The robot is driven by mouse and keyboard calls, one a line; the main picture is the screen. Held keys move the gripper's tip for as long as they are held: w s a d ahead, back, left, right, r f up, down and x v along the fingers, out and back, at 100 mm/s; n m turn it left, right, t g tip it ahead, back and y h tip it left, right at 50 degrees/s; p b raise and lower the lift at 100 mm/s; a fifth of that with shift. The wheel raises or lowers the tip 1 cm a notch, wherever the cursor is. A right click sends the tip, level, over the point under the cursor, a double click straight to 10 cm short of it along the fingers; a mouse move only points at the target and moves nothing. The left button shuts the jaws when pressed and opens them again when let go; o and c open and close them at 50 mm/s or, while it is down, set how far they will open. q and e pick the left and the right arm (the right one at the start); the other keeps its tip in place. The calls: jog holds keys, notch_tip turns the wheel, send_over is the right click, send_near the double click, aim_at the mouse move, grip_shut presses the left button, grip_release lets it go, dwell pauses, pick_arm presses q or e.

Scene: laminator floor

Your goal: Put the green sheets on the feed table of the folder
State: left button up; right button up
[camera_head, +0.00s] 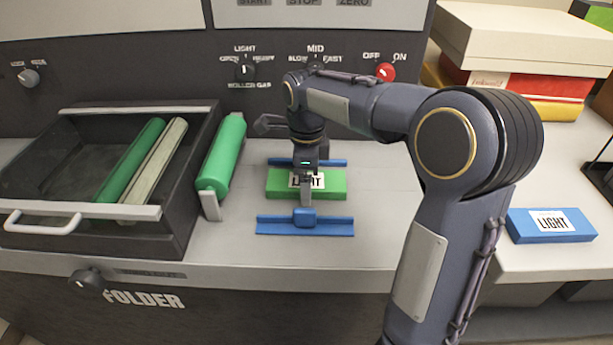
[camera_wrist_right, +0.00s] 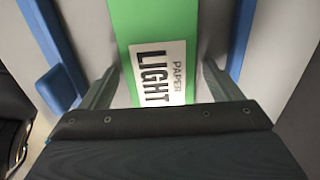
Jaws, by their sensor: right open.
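The green sheets (camera_head: 335,184) are a flat green pack with a white LIGHT label, lying on the grey feed table (camera_head: 385,185) of the folder between two blue guides (camera_head: 325,226). The pack also shows in the right wrist view (camera_wrist_right: 150,22), with its label reading PAPER LIGHT. My right gripper (camera_head: 306,182) is over the pack. In the wrist view its open fingers (camera_wrist_right: 160,72) stand on either side of the pack, with a visible gap on each side. My left gripper is not in view.
An open drawer (camera_head: 85,211) at the left holds a green and a pale roller. Another green roller (camera_head: 222,152) stands beside it. A blue LIGHT pack (camera_head: 552,225) lies on the right surface. Boxes (camera_head: 525,45) are stacked behind. Knobs, one red (camera_head: 385,72), line the back panel.

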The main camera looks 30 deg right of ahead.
notch_tip(320, 180, up, 12)
jog(key=p, duration=0.2)
jog(key=shift+r+p, duration=0.2)
jog(key=shift+p, duration=0.1)
dwell(0.4)
jog(key=s+a+f+n+t+y+p, duration=0.2)
jog(key=s+a+n+t+p, duration=0.1)
jog(key=s+n, duration=0.8)
jog(key=s+a+f+n+t+y+p, duration=0.1)
jog(key=s+a+f+n+t+p, duration=0.1)
jog(key=s+n, duration=0.9)
jog(key=shift+a+f+n+t+y+p, duration=0.4)
jog(key=shift+a+p, duration=0.5)
jog(key=shift+a, duration=0.25)
